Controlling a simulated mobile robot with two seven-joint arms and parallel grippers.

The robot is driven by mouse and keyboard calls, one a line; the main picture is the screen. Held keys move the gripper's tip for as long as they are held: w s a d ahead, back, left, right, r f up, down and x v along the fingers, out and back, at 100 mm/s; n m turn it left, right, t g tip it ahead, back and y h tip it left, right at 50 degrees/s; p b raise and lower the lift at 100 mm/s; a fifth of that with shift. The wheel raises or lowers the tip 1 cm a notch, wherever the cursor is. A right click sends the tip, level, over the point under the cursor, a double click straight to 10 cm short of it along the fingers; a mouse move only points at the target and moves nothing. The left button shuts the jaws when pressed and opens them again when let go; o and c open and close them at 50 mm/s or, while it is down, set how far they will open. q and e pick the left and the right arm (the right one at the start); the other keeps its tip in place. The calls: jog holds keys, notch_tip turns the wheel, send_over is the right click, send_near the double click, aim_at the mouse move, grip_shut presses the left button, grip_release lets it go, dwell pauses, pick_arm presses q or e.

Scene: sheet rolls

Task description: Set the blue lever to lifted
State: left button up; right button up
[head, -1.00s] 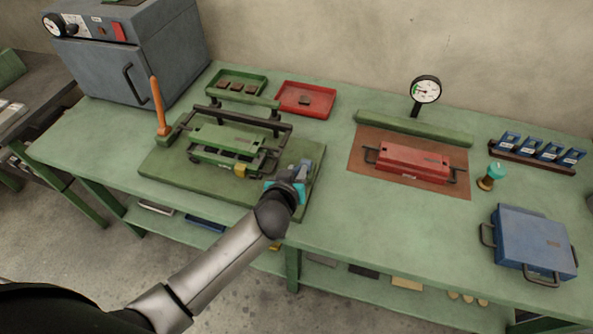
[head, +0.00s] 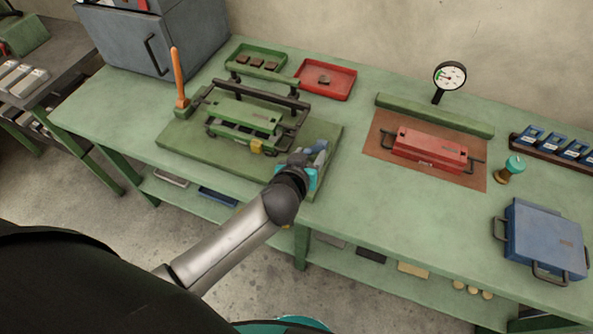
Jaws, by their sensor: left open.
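A blue lever (head: 319,149) lies low at the right end of the green fixture plate (head: 183,139). It is partly hidden behind my left gripper (head: 304,164), which is open right at it. I cannot tell whether the fingers touch the lever. The green fixture (head: 243,116) stands on the plate, with a yellow block (head: 257,147) on its front. An orange lever (head: 176,77) stands upright at the plate's left end. My right gripper is not in view.
Behind the fixture are a green tray (head: 281,53) and a red tray (head: 350,87) with dark pieces. To the right are a red block (head: 430,145) on a brown mat, a dial gauge (head: 449,75) and a blue case (head: 545,241). A grey oven (head: 182,38) stands at the back left.

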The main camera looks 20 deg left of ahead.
pick_arm(q)
jog(key=v, duration=1.2)
jog(key=shift+s+p, duration=0.25)
jog(key=shift+p, duration=0.15)
